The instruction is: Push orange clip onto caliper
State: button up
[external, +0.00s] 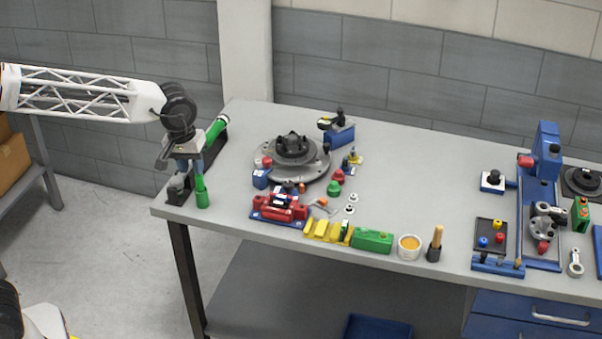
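The red caliper (280,207) sits on a blue base plate near the front edge of the table, left of centre. A small orange piece (322,202) lies just right of the caliper, and looks like the orange clip. Another small orange spot shows behind the caliper, and I cannot tell what it is. My gripper (190,180) points down at the table's left end, well left of the caliper. A green-handled tool (202,192) stands at its fingers. I cannot tell whether the fingers grip it, as they are small and partly hidden.
A round grey hub (293,150) stands behind the caliper. Several yellow blocks (320,229), a green box (372,241), a cup (409,246) and a brush (435,243) line the front edge. A blue fixture (541,205) stands at right. The table is clear between brush and fixture.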

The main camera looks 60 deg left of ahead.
jog(key=w+f+n, duration=0.3)
jog(key=w+n, duration=0.1)
jog(key=w, duration=0.9)
jog(key=n+g, duration=0.1)
jog(key=n, duration=0.7)
send_over(323, 199)
jog(key=f, duration=1.6)
jog(key=shift+s+f, duration=0.3)
jog(key=shift+w+a+f, duration=0.1)
jog(key=shift+w+f, duration=0.2)
jog(key=shift+w, duration=0.05)
jog(key=shift+f, duration=0.15)
jog(key=shift+f, duration=3.85)
